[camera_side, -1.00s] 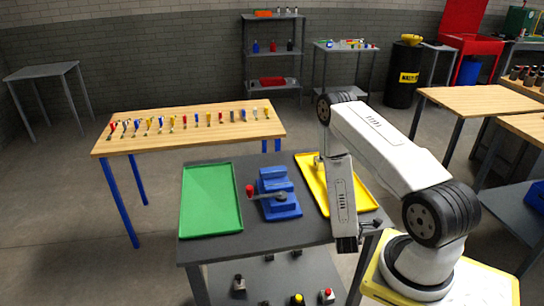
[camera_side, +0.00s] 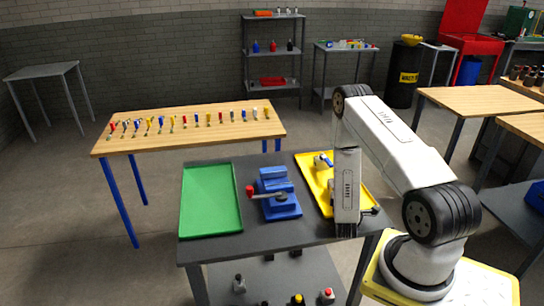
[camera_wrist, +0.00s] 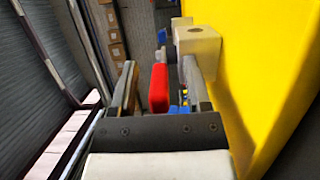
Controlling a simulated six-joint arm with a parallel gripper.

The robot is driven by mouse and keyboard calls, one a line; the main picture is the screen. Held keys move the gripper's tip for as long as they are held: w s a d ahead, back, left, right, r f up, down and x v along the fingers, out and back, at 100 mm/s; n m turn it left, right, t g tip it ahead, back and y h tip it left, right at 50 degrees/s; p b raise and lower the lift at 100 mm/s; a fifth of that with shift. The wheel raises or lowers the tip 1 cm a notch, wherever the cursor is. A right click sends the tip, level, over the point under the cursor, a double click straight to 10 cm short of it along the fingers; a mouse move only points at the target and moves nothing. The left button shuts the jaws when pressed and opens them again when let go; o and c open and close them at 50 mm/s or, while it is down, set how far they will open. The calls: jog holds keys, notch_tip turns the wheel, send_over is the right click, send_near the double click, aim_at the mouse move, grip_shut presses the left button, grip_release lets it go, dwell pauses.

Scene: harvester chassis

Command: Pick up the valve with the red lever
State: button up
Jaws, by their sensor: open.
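My gripper (camera_side: 346,231) points down by the front right of the dark table, in front of the yellow tray (camera_side: 306,168). In the wrist view my gripper (camera_wrist: 160,85) is open. A red upright piece (camera_wrist: 158,88), which looks like a lever, shows between its fingers; contact cannot be told. A whitish block-shaped part (camera_wrist: 198,42) stands beyond the right finger, against the yellow tray (camera_wrist: 270,60). In the side view a white and blue part (camera_side: 323,160) lies in the tray. Another pale part (camera_side: 331,186) is mostly hidden by my arm; no red lever shows there.
A blue vise (camera_side: 276,194) with a red-knobbed handle (camera_side: 250,191) stands left of the tray. An empty green tray (camera_side: 210,200) lies further left. Several small items stand on the shelf below. A wooden table (camera_side: 190,140) with several coloured tools is behind.

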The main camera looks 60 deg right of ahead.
jog(key=shift+c, duration=0.2)
grip_shut()
dwell(1.4)
